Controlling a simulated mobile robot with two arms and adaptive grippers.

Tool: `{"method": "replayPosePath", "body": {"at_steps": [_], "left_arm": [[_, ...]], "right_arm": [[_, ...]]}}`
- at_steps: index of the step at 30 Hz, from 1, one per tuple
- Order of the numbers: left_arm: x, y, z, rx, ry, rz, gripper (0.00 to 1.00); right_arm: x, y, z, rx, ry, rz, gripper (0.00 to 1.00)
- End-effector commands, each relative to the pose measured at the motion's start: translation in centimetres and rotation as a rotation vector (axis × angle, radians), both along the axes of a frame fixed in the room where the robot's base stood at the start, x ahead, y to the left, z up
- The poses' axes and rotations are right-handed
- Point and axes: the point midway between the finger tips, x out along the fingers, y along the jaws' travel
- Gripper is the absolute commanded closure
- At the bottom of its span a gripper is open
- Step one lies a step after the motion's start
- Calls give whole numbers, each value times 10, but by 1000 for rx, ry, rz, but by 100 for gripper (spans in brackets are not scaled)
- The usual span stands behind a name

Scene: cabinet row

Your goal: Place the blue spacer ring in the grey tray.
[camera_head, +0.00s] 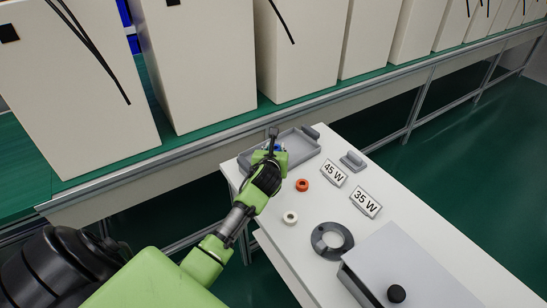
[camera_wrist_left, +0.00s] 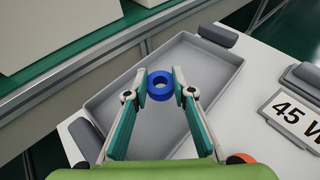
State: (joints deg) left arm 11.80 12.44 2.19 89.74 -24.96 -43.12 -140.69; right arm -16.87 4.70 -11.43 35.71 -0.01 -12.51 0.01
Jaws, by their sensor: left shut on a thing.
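The blue spacer ring (camera_wrist_left: 160,85) is held between the fingertips of my left gripper (camera_wrist_left: 165,88), which is shut on it. In the head view, a bit of the blue ring (camera_head: 278,147) shows beside the left gripper (camera_head: 273,148), which hides the rest. The grey tray (camera_head: 306,152) lies at the far left end of the white table. In the left wrist view the tray (camera_wrist_left: 205,57) spreads beneath the ring and fingers, with its floor bare where visible. The height of the ring above the floor is hard to tell. My right gripper is not in view.
An orange ring (camera_head: 302,185) and a white ring (camera_head: 290,217) lie near the tray. "45 W" (camera_head: 334,173) and "35 W" (camera_head: 366,202) signs, a dark grey ring (camera_head: 332,241) and a grey box with a black knob (camera_head: 397,293) are farther right. Cabinets line the back.

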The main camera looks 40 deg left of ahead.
Motion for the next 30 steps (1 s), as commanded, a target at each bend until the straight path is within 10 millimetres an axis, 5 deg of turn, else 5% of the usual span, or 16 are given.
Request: {"method": "replayPosePath", "body": {"at_steps": [9, 21, 22, 24, 30], "left_arm": [[3, 7, -39, -6, 0, 1, 88], [3, 7, -43, 0, 0, -1, 88], [3, 7, -43, -1, -1, -1, 72], [3, 7, -43, -1, -1, -1, 60], [2, 7, -43, -1, -1, -1, 60]], "right_arm": [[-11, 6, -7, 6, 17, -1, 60], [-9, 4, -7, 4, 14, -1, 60], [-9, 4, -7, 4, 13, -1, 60], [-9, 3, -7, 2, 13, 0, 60], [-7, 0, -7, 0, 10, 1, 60]]}}
